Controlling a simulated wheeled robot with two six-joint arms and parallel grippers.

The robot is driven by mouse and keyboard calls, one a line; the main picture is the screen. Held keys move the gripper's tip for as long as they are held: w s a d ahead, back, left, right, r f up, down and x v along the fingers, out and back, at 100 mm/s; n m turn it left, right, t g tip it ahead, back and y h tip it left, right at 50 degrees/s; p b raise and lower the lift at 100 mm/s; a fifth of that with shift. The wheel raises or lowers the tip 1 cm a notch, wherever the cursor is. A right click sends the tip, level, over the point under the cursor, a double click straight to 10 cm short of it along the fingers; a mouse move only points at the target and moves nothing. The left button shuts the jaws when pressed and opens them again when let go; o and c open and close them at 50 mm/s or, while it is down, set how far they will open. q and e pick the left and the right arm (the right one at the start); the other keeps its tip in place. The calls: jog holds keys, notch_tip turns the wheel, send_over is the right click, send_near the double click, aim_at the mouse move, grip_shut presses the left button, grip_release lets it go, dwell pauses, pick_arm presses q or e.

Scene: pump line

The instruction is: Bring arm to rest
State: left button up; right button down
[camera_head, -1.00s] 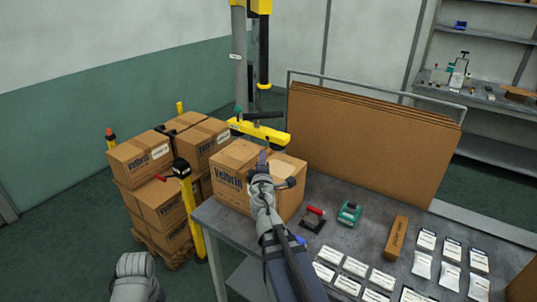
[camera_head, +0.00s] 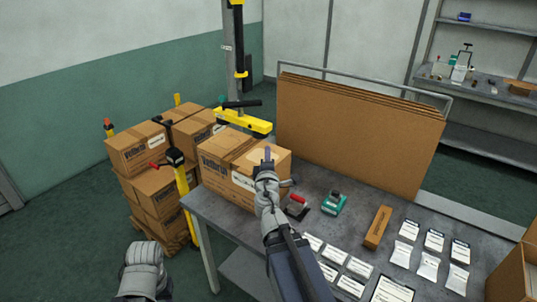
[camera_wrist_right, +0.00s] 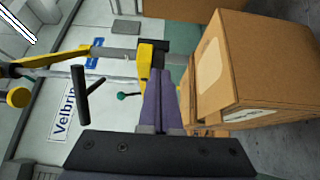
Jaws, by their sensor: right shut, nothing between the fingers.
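My right gripper (camera_head: 267,156) reaches in from the bottom of the head view, in front of a closed carton (camera_head: 225,157) on the grey table (camera_head: 205,211). Its purple fingers are together and empty in the right wrist view (camera_wrist_right: 160,85). The same carton stands beside the fingers there (camera_wrist_right: 265,70). I cannot tell whether the fingers touch it. My left arm shows only as a grey part at the bottom left of the head view; its gripper is not visible.
A yellow lifter (camera_head: 243,121) hangs behind the carton. Stacked cartons (camera_head: 150,190) stand on a pallet at the left. Flat cardboard sheets (camera_head: 360,130) stand along the table's back.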

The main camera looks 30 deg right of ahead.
dwell(0.3)
jog(key=s+a+f+m+g+y, duration=0.1)
jog(key=s+a+f+m+g, duration=0.2)
jog(key=a+f+m+g, duration=0.35)
jog(key=s+a+f+m+g+y, duration=0.1)
jog(key=s+a+f+m+g, duration=0.25)
jog(key=a+f, duration=0.45)
jog(key=s+a+f+g+y, duration=0.2)
jog(key=s+a+f+g, duration=0.1)
jog(key=s+a, duration=0.4)
jog(key=s+a+f+n+g+y, duration=0.1)
jog(key=s+a+f+g+y, duration=0.2)
jog(key=s+a, duration=0.4)
jog(key=shift+s+a+f+y, duration=0.35)
jog(key=shift+a+f, duration=0.45)
jog(key=shift+a, duration=0.35)
